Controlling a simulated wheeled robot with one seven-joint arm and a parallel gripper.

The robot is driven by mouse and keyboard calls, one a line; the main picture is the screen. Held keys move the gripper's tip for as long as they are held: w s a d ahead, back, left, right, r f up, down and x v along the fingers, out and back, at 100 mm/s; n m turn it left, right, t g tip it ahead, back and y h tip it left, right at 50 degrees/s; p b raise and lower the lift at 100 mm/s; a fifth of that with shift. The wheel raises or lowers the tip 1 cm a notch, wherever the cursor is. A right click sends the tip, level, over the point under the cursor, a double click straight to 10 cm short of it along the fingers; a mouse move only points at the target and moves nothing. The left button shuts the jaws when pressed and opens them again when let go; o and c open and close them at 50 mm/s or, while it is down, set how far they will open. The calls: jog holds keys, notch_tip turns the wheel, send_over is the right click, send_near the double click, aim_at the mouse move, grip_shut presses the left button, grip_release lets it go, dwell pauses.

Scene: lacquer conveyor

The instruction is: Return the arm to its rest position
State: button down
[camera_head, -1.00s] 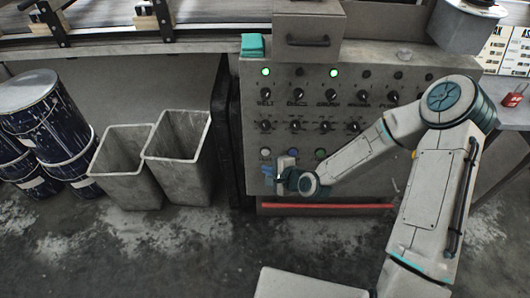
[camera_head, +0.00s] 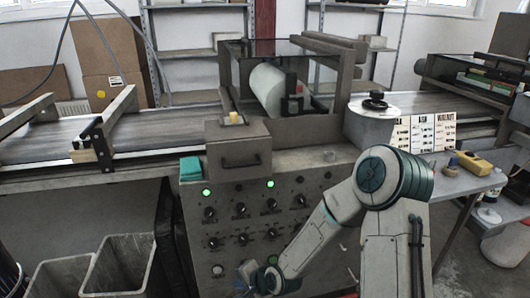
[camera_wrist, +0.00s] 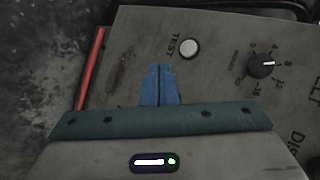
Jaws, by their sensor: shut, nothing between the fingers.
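My gripper (camera_wrist: 160,72) is shut and empty, its blue fingers together in the wrist view. They point toward the lower part of the control panel, close to a white round button (camera_wrist: 189,48) labelled TEST. In the head view my gripper (camera_head: 243,272) is low in front of the panel (camera_head: 310,205), partly hidden by my wrist. My arm is bent, with its elbow high at the right of the panel. Whether the fingers touch the panel cannot be told.
A black knob (camera_wrist: 261,66) sits beside the button. Two green lamps are lit on the panel. A red bar (camera_wrist: 90,68) runs along the panel's edge. Grey bins (camera_head: 122,265) stand on the floor at left. The conveyor (camera_head: 60,140) and a roller machine (camera_head: 275,90) lie behind.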

jog(key=s+d+r+n+h+p, duration=0.2)
jog(key=s+d+r+p, duration=0.1)
jog(key=d+r, duration=0.55)
jog(key=s+d+r+n+g+h+p, duration=0.1)
jog(key=s+d+r+n+h+p, duration=0.25)
jog(key=r, duration=0.75)
jog(key=s+d+r+n+h+p, duration=0.15)
jog(key=d+r+p, duration=0.25)
jog(key=d+r, duration=0.5)
jog(key=s+d+r+n+g+p, duration=0.1)
jog(key=s+r+p, duration=0.2)
jog(key=s+r, duration=0.6)
notch_tip(320, 180, up, 2)
jog(key=shift+s+d+r+p, duration=0.1)
jog(key=shift+s+d+p, duration=0.1)
jog(key=shift+d+p, duration=0.1)
